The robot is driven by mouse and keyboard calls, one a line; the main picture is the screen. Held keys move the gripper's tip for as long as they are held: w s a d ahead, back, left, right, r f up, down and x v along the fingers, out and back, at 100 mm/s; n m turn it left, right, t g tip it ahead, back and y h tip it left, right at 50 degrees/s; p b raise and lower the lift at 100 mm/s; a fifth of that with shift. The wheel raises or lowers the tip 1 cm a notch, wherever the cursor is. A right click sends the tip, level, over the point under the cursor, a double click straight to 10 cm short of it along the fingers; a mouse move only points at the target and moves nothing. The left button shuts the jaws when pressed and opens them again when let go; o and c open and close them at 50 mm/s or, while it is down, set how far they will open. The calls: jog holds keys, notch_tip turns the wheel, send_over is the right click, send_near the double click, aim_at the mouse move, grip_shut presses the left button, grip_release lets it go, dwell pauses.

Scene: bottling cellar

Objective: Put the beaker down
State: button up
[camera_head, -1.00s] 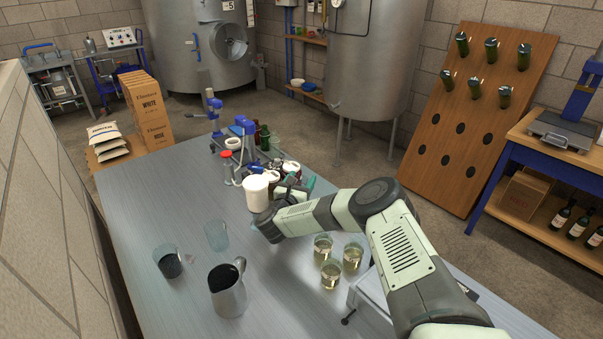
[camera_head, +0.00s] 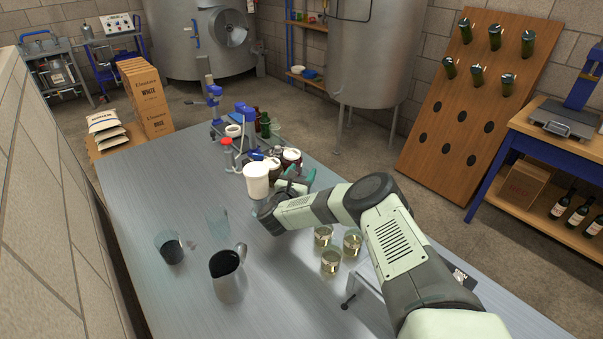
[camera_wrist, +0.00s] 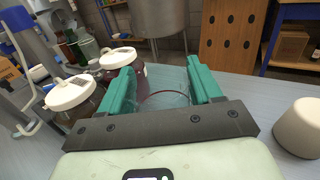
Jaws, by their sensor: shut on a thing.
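My gripper (camera_head: 303,181) is low over the table, just in front of a group of white-lidded jars. In the wrist view its teal fingers (camera_wrist: 165,85) are closed on a clear glass beaker (camera_wrist: 165,98), whose curved edge shows between them. The beaker looks empty. In the head view I cannot make it out behind the gripper and arm. Its base is hidden by the gripper body in the wrist view, so I cannot tell whether it touches the table.
White-lidded jars (camera_wrist: 72,93) stand close left of the fingers. A white tub (camera_head: 256,181) is beside the gripper. Beakers of pale liquid (camera_head: 330,262) stand near my forearm. The left table (camera_head: 150,195) is clear.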

jog(key=shift+f, duration=0.4)
jog(key=o, duration=1.1)
